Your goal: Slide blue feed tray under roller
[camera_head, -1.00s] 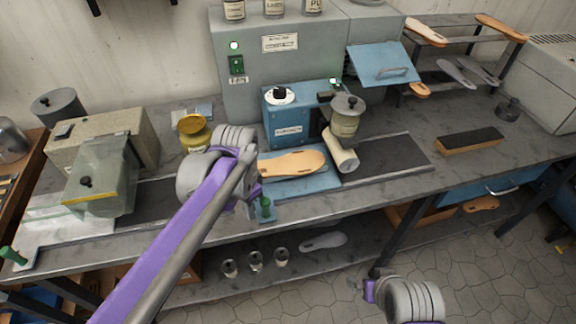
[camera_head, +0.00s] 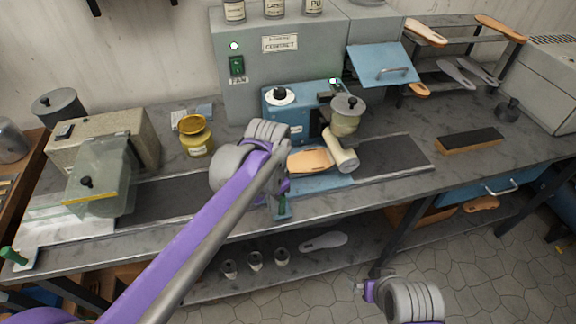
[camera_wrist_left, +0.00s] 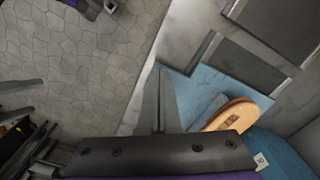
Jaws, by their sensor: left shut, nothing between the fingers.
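The blue feed tray (camera_head: 325,183) lies on the bench's dark track with a tan sandal sole (camera_head: 309,160) on it. The cream roller (camera_head: 342,152) stands at the sole's right end, below the blue machine head (camera_head: 288,115).
The dark track (camera_head: 395,157) right of the roller is clear. A yellow glue pot (camera_head: 195,138) stands left of the blue machine. A black-topped block (camera_head: 470,141) lies at the right. A grey machine (camera_head: 100,150) with a clear cover stands at the left.

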